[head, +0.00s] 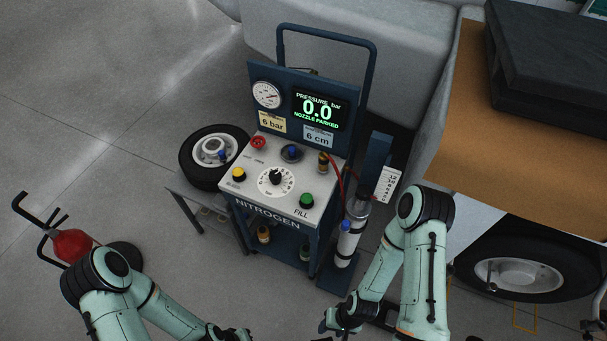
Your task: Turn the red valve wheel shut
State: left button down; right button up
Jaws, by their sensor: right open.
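The red valve wheel (258,142) is a small round red knob at the upper left of the sloped panel on the blue nitrogen cart (290,220). Lettering beside it seems to include "OPEN"; how far it is turned is too small to tell. The display (320,109) reads pressure 0.0 bar, "NOZZLE PARKED". My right gripper (331,324) is open at the bottom edge, below and right of the cart, well away from the wheel. My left gripper (236,335) is at the bottom edge, mostly cut off, also away from the wheel.
The panel also carries a yellow button (238,174), a green button (306,200) and a black dial (275,178). A small tyre (196,165) lies on a stand left of the cart. A white cylinder (349,240) stands at its right. Floor is clear at the upper left.

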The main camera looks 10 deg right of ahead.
aim_at(258, 145)
jog(key=i+j, duration=0.2)
jog(key=j, duration=0.2)
jog(key=i+j, duration=0.2)
jog(key=j, duration=0.15)
jog(key=i+j, duration=0.2)
jog(key=j, duration=0.2)
jog(key=u, duration=0.05)
